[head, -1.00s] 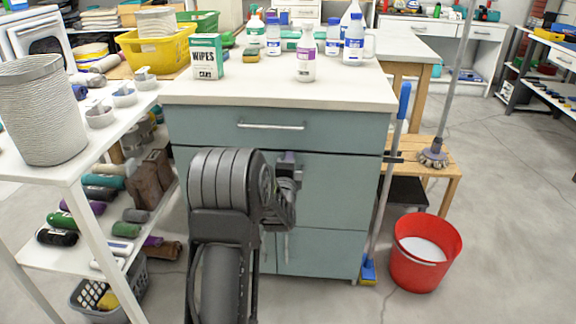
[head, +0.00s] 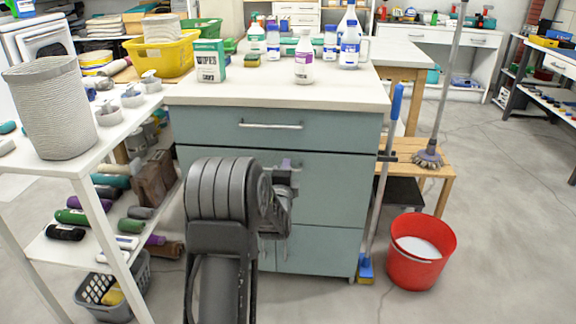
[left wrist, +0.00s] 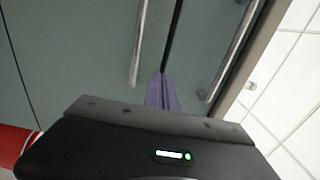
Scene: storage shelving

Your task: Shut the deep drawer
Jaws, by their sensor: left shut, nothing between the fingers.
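The grey-green cabinet (head: 200,130) stands in the centre under a pale worktop. Its top drawer (head: 335,133) has a bar handle. The wide, taller front below it (head: 335,190) looks like the deep drawer; I cannot tell how far it stands out. My left gripper (head: 287,165) is in front of this panel, and my arm hides its left and middle parts. In the left wrist view the shut, empty purple fingertips (left wrist: 161,92) are close to the cabinet front, near a dark seam between two bar handles. Contact is unclear. My right gripper is out of view.
A white shelf unit (head: 95,160) stands close on the left, with a basket (head: 88,290) below. A broom (head: 380,190) and a red bucket (head: 443,268) stand at the cabinet's right. Bottles and a wipes box (head: 212,62) stand on top. Open floor lies at right.

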